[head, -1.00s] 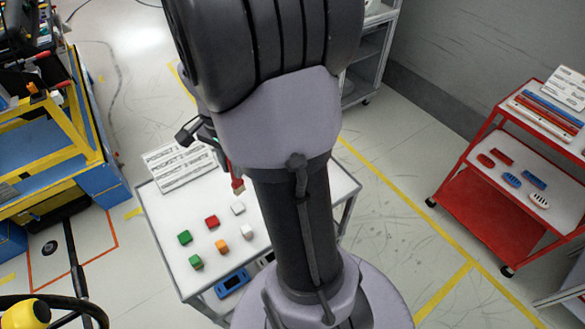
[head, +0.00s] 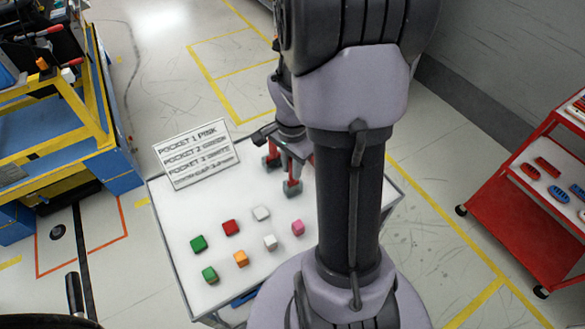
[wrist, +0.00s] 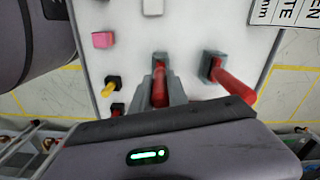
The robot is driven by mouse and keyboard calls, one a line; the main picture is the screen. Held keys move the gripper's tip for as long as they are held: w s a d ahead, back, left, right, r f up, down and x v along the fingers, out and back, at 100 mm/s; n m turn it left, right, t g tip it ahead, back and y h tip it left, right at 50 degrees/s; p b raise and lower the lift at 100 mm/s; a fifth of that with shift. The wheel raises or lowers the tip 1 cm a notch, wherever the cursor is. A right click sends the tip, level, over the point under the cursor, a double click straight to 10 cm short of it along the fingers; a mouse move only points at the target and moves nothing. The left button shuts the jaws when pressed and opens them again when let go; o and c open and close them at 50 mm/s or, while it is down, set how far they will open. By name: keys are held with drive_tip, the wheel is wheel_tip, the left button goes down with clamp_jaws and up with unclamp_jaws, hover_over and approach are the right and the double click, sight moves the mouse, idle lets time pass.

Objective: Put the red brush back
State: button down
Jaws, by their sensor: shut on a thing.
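My gripper (head: 294,157) is low over the far part of the white table (head: 185,235). It is shut on an upright red brush (head: 293,171), which shows between my fingers in the wrist view (wrist: 160,92). The brush's lower end meets a small grey holder (head: 292,189); I cannot tell whether it is fully seated. A second red handle (wrist: 234,84) stands in another grey holder (wrist: 212,64), to the right in the wrist view, apart from my gripper. My fingers hide part of the held brush; bristles do not show.
Several coloured blocks lie on the table, including a pink block (head: 298,228) near the held brush. A lettered sign (head: 197,158) stands at the far left. A yellow piece in a black base (wrist: 110,87) is close by. A red cart (head: 520,225) stands right.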

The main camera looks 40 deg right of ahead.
drive_tip(key=shift+f+b, duration=0.5)
drive_tip(key=shift+b, duration=0.05)
drive_tip(key=c, duration=1.3)
unclamp_jaws()
drive_tip(key=shift+r, duration=0.1)
